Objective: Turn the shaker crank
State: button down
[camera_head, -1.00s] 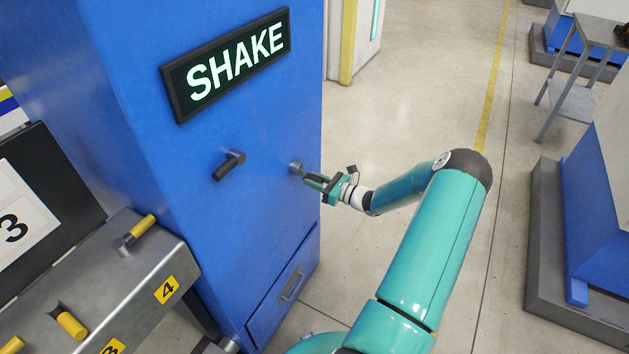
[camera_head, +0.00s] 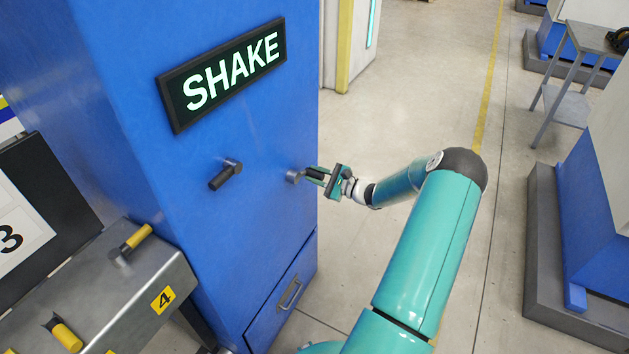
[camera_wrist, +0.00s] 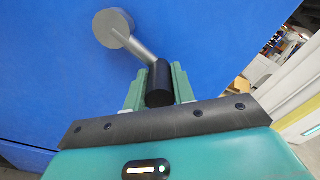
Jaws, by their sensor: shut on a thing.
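The shaker crank is on the front of a blue cabinet (camera_head: 262,235) under a lit SHAKE sign (camera_head: 222,75). Its round grey hub (camera_head: 293,177) is at the right of the panel; in the wrist view the hub (camera_wrist: 113,28) is upper left, with a metal arm (camera_wrist: 140,52) running down right to a black handle (camera_wrist: 159,84). My gripper (camera_head: 316,174) is shut on this black handle, one green finger on each side. It also shows in the wrist view (camera_wrist: 158,88).
A second black handle (camera_head: 224,176) sticks out of the panel to the left. A grey fixture rail (camera_head: 140,290) with yellow-handled pins (camera_head: 137,237) stands at lower left. A drawer (camera_head: 282,300) is low on the cabinet. Floor (camera_head: 420,80) is open to the right.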

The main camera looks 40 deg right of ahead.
jog(key=r+n, duration=0.2)
jog(key=n, duration=0.1)
jog(key=r+n, duration=0.1)
jog(key=shift+d+n, duration=0.3)
jog(key=r+n, duration=0.1)
jog(key=n, duration=0.2)
jog(key=r+n, duration=0.1)
jog(key=shift+a+r+n, duration=0.3)
jog(key=shift+r, duration=0.05)
jog(key=shift+s+a+r+n, duration=0.25)
jog(key=shift+a+r+n, duration=0.35)
jog(key=shift+n, duration=0.85)
jog(key=shift+s+a+r+n, duration=0.2)
jog(key=shift+a+r+n, duration=0.4)
jog(key=shift+n, duration=0.9)
jog(key=shift+s+a+r+n, duration=0.25)
jog(key=shift+a+r+n, duration=0.35)
jog(key=shift+n, duration=0.85)
jog(key=c, duration=1.2)
grip_release()
jog(key=shift+a, duration=0.1)
jog(key=shift+o, duration=0.2)
jog(key=shift+s, duration=0.1)
jog(key=v, duration=1.3)
jog(key=shift+s, duration=0.3)
